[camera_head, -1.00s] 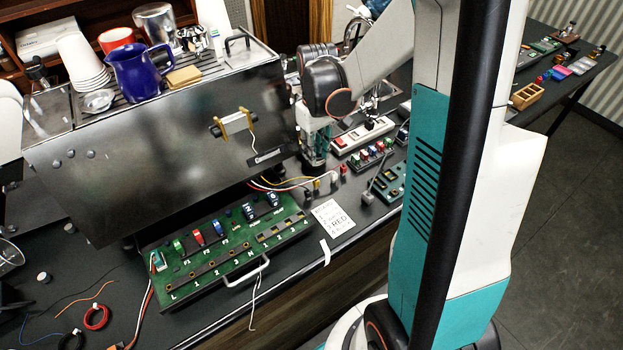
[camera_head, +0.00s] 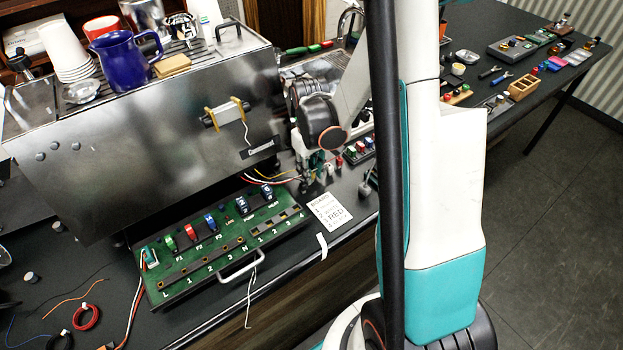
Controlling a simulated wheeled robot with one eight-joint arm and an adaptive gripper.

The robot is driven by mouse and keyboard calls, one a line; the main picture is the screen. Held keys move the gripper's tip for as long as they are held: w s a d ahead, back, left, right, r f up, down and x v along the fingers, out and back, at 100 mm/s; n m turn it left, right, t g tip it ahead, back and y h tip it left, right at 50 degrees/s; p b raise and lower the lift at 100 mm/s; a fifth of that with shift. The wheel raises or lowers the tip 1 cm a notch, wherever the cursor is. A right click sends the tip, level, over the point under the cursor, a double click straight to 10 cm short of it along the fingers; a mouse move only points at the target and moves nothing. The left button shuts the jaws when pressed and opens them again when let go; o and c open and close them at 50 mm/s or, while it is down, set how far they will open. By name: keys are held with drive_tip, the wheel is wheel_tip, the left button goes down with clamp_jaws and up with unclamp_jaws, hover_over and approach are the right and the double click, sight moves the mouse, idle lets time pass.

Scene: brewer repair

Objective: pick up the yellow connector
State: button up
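My gripper (camera_head: 312,184) points down at the ends of the coloured wires, just right of the machine's lower front corner. The yellow connector cannot be made out; my gripper covers the place where the yellow wire (camera_head: 262,174) leads. Whether the fingers are around it, or open or shut, is too small and hidden to tell. A white connector (camera_head: 330,168) and a red connector (camera_head: 340,160) stand close to the right of my gripper.
The steel brewer (camera_head: 150,140) stands at left, with a blue jug (camera_head: 124,62) on top. The green circuit board (camera_head: 215,240) lies in front of it. A paper note (camera_head: 329,211) lies near the table's front edge. My arm hides much of the right side.

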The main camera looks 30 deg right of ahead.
clamp_jaws()
drive_tip(key=shift+r, duration=0.15)
